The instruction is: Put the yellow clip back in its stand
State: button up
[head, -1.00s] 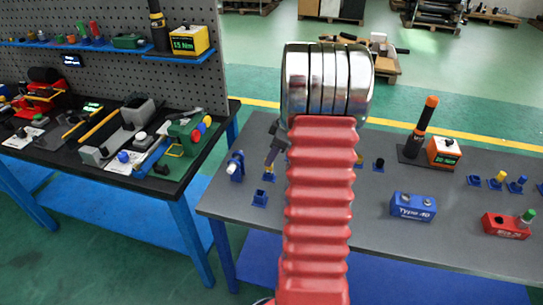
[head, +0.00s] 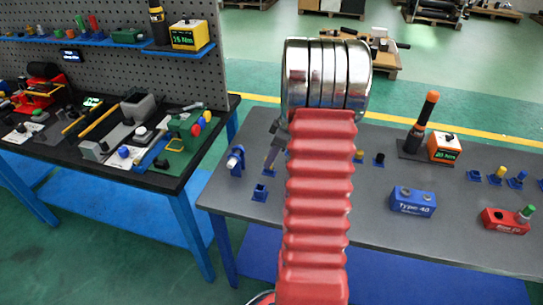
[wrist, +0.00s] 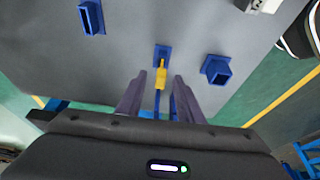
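The yellow clip (wrist: 161,73) shows in the wrist view between the two fingers of my gripper (wrist: 160,88). The fingers are apart, and a gap shows on each side of the clip. A small blue stand (wrist: 162,50) is just beyond the clip's far end. I cannot tell whether the clip sits in it or only overlaps it in the picture. In the head view my red arm hides most of the gripper. A small yellow piece (head: 358,156) shows just right of the arm there; I cannot tell whether it is the clip.
Other blue holders (wrist: 91,18) (wrist: 217,69) flank the clip in the wrist view. On the grey table (head: 330,215) stand a blue Type-40 block (head: 412,201), a red block (head: 506,221) and an orange meter (head: 445,149). A cluttered black bench (head: 150,172) is at left.

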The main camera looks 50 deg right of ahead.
jog(key=shift+r, duration=0.1)
dwell(0.3)
jog(key=shift+v, duration=2.4)
jog(key=v, duration=1.3)
jog(key=shift+r, duration=0.3)
jog(key=shift+s+d, duration=0.1)
jog(key=shift+d, duration=0.1)
